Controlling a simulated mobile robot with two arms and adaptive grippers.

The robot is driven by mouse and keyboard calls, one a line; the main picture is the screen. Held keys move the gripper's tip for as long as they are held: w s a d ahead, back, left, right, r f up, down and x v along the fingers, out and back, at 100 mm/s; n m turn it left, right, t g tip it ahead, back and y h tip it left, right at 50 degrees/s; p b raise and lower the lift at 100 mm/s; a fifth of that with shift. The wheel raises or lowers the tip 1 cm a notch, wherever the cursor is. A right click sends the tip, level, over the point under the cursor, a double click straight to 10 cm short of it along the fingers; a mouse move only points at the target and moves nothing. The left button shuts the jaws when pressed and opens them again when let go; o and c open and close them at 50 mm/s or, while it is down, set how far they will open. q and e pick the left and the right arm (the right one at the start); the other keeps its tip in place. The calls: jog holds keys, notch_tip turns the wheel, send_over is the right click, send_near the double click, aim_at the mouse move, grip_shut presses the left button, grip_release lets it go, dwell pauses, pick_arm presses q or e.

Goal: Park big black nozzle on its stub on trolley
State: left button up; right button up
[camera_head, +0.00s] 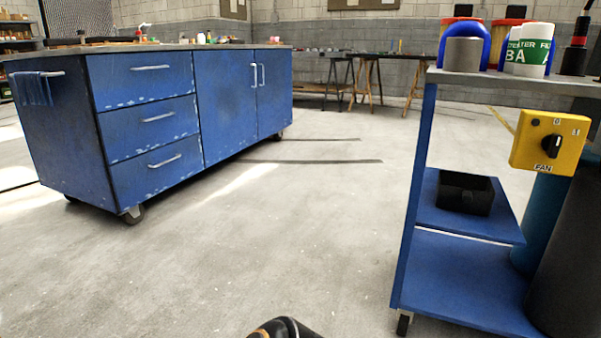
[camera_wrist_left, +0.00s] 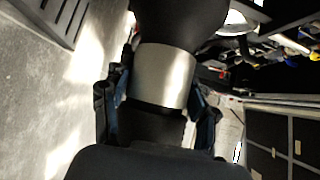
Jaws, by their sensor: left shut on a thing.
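The big black nozzle (camera_wrist_left: 180,22) fills the top middle of the left wrist view, with a silver collar (camera_wrist_left: 165,75) below its black body. My left gripper (camera_wrist_left: 158,88) is shut on it, one finger on each side of the collar. The nozzle's far end is cut off by the frame. The blue trolley (camera_head: 418,180) stands at the right of the head view. A short grey cylinder (camera_head: 463,54), possibly the stub, stands upright on its grey top. The head view does not clearly show the nozzle or the left gripper. My right gripper is not in view.
A white-and-green can (camera_head: 528,52) and blue items stand on the trolley top. A yellow fan switch box (camera_head: 550,140) hangs at its side, and a black bin (camera_head: 464,193) sits on its shelf. A blue cabinet (camera_head: 150,125) stands left. The floor between is clear.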

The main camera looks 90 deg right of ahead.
pick_arm(q)
jog(key=s+d, duration=0.3)
jog(key=d, duration=0.6)
jog(key=shift+s+d+r, duration=0.15)
dwell(0.7)
